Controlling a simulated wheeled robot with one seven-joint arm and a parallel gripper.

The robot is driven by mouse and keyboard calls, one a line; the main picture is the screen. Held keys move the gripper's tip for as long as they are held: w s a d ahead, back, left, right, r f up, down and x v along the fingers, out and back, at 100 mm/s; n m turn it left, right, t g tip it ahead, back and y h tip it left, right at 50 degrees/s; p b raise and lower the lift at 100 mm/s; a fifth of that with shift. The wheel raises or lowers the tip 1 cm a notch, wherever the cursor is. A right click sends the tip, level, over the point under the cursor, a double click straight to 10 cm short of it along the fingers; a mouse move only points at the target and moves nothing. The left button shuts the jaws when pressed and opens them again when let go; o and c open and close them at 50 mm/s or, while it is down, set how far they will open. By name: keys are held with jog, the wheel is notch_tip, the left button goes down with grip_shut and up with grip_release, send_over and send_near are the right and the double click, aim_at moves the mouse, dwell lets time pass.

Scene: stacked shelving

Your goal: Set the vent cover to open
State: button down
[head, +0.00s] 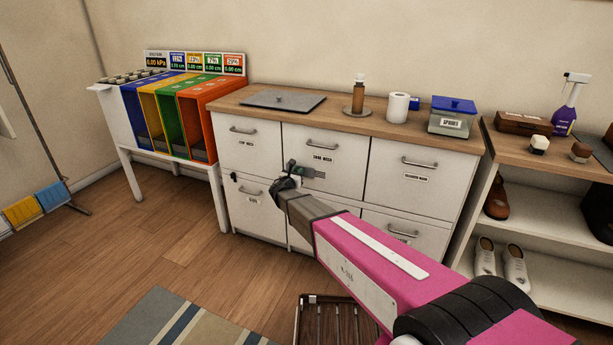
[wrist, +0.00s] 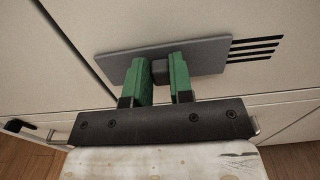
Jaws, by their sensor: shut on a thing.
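The vent cover is a flat grey plate (wrist: 207,54) on a white drawer front in the wrist view. A small dark knob (wrist: 159,70) stands out from it. My gripper (wrist: 160,76) has its green fingers on either side of the knob and is shut on it. Several dark vent slots (wrist: 256,50) show uncovered to the right of the plate; whether more lie behind it is hidden. In the head view my gripper (head: 299,172) is at the middle drawer front, and the plate is mostly hidden there.
The white drawer cabinet (head: 247,156) has a wooden top with a grey board (head: 283,100), a brown bottle (head: 358,93), a paper roll (head: 397,107) and a blue-lidded box (head: 452,116). Coloured bins (head: 192,118) stand left, a shoe shelf (head: 520,205) right. A slatted crate (head: 335,318) is on the floor.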

jog(key=shift+w+a, duration=0.1)
jog(key=shift+a, duration=0.2)
jog(key=c, duration=1)
grip_release()
jog(key=shift+d, duration=0.1)
jog(key=v, duration=1.1)
